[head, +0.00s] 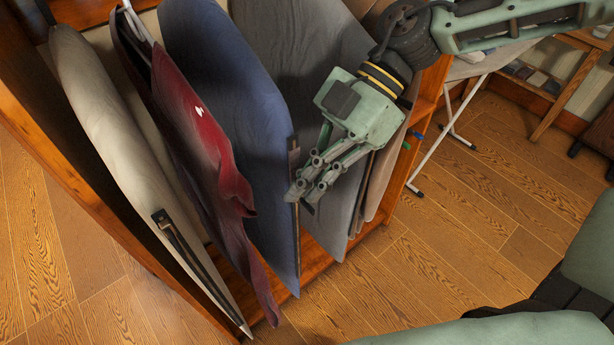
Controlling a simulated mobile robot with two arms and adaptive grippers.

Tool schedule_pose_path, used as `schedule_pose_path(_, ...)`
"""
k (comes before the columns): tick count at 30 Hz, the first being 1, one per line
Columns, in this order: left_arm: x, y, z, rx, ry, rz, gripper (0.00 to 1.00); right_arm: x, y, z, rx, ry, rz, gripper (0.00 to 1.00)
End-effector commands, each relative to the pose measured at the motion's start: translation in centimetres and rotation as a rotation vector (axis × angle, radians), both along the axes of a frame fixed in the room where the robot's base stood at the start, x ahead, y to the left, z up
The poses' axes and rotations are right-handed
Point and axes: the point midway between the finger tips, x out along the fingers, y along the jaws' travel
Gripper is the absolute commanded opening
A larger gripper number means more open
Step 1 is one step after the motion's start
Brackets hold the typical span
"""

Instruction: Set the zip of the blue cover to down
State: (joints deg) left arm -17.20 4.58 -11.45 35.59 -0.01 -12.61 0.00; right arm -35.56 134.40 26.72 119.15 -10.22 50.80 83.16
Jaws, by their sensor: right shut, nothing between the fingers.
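The blue cover (225,90) hangs in the wooden wardrobe between a dark red garment and a grey cover. A zip (293,155) runs down its right-hand edge, with a dark strip at its upper part and a thin line lower down. My right gripper (303,198) is shut and empty, its fingertips at or just in front of this edge, about midway along the zip. I cannot tell whether they touch it. The fingers hide part of the zip, and I cannot make out the slider. My left gripper is not in view.
A cream cover (120,140) with its own zip and the dark red garment (195,125) hang to the left. A grey cover (290,50) hangs close behind my right gripper. An ironing board's white leg (440,140) stands to the right. Wooden floor (470,230) is open in front.

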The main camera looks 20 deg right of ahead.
Motion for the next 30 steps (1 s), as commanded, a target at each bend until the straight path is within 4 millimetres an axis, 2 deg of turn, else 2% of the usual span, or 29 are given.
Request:
schedule_pose_path(11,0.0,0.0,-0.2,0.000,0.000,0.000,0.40,0.0,0.0,-0.3,0.000,-0.001,0.001,0.00)
schedule_pose_path(14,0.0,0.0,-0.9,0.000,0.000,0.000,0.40,0.0,0.0,-1.0,0.000,0.001,0.001,0.00)
schedule_pose_path(23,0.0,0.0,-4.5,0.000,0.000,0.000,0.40,-0.1,0.0,-4.8,-0.001,0.000,0.001,0.00)
schedule_pose_path(30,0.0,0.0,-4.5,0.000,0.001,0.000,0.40,-0.1,0.0,-4.9,0.000,0.000,0.001,0.00)
